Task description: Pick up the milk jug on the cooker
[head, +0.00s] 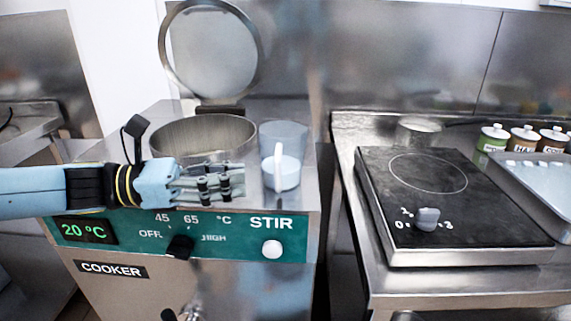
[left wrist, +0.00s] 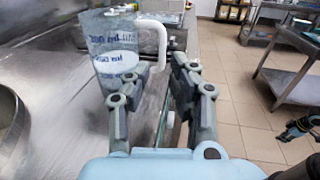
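The milk jug (head: 283,174) is a clear, bluish measuring jug with white milk low inside and a white handle. It stands upright on the front right of the cooker top, beside the round pot opening. My left gripper (head: 238,181) is left of the jug in the head view, low over the cooker's front edge, apart from it. In the left wrist view the jug (left wrist: 112,50) is beyond the left finger, its handle near the fingertips. A dark part at the wrist view's right edge may be my right gripper.
The cooker's round opening (head: 205,140) has its clear lid (head: 213,52) raised behind it. A black hot plate (head: 455,205) stands on the counter to the right, past a gap. Several small jars (head: 492,138) and a metal tray (head: 545,178) are farther right.

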